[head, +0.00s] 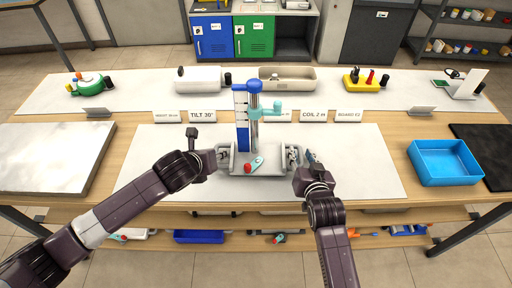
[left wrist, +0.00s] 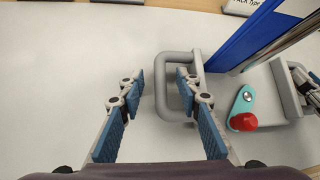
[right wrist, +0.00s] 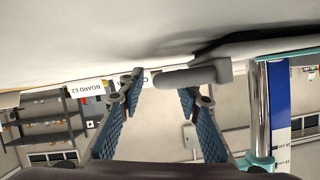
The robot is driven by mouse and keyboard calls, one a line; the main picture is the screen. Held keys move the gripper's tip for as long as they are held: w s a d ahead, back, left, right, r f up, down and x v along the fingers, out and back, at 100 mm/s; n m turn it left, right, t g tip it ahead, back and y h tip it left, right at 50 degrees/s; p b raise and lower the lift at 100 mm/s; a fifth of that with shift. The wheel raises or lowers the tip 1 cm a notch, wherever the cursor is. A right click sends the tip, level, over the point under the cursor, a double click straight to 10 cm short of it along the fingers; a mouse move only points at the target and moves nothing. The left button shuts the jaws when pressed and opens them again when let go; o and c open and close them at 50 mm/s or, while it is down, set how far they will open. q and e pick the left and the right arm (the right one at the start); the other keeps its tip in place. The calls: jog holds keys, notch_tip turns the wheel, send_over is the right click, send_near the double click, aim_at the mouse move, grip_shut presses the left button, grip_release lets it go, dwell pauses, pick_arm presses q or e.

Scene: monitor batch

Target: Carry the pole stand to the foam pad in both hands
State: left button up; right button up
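The pole stand (head: 254,122) stands upright at the middle of the table, with a grey base, blue scale, pole, teal clamp and red-knobbed lever. In the left wrist view its grey loop handle (left wrist: 163,92) has its outer bar between the spread fingers of my left gripper (left wrist: 160,82). My right gripper (right wrist: 160,84) is open at the stand's other side, with a grey handle bar (right wrist: 185,77) reaching between its fingertips. I cannot tell which is the foam pad: a pale slab (head: 50,155) lies at the left, a black mat (head: 485,150) at the right.
A blue tray (head: 445,163) stands right of the stand, before the black mat. Label cards, including a tilt card (head: 201,115), stand in a row behind the stand. A white box (head: 198,79), a beige tray (head: 287,78) and a yellow block (head: 366,82) are further back.

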pick_arm(q)
grip_shut()
pick_arm(e)
grip_shut()
